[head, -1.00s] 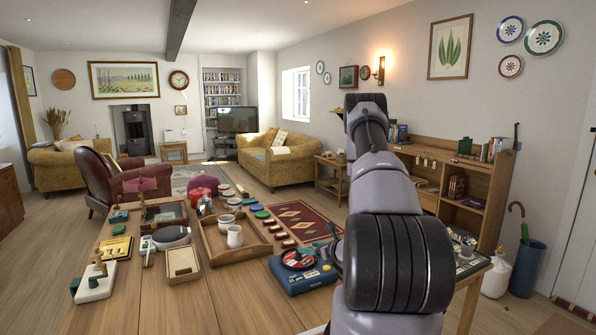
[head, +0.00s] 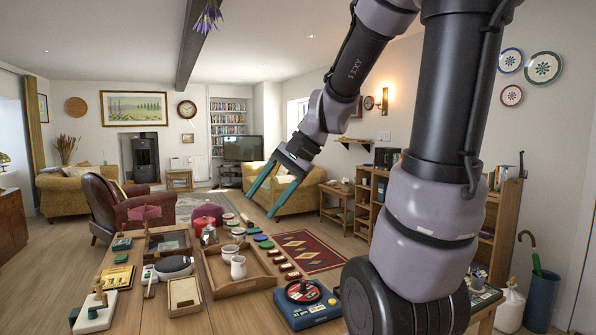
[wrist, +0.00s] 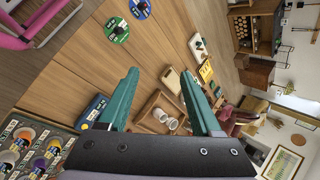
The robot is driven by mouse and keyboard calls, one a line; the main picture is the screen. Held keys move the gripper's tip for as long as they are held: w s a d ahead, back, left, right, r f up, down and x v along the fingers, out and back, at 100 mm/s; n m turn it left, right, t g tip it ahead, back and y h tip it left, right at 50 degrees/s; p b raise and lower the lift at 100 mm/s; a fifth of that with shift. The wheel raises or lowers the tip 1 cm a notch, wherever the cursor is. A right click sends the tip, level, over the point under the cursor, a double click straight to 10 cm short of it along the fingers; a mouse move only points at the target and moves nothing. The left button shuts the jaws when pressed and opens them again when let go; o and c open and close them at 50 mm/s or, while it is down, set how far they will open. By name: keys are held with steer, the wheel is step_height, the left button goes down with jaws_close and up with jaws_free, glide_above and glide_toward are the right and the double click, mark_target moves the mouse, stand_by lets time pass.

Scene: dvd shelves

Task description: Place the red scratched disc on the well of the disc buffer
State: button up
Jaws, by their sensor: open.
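In the wrist view a blue box corner (wrist: 94,110), likely the same buffer, shows beside the left finger. My gripper (head: 259,208) is open and empty, high above the table's far part. Its teal fingers also show in the wrist view (wrist: 160,75).
A wooden tray (head: 247,288) with white mugs stands left of the buffer. A case of colourful round pieces (wrist: 30,145) shows lower left in the wrist view. My arm hides the table's right part.

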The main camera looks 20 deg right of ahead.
steer(key=s+d+r+n+t+h, duration=0.4)
steer(key=s+r, duration=0.2)
steer(key=s, duration=0.1)
steer(key=shift+d+r+h, duration=0.3)
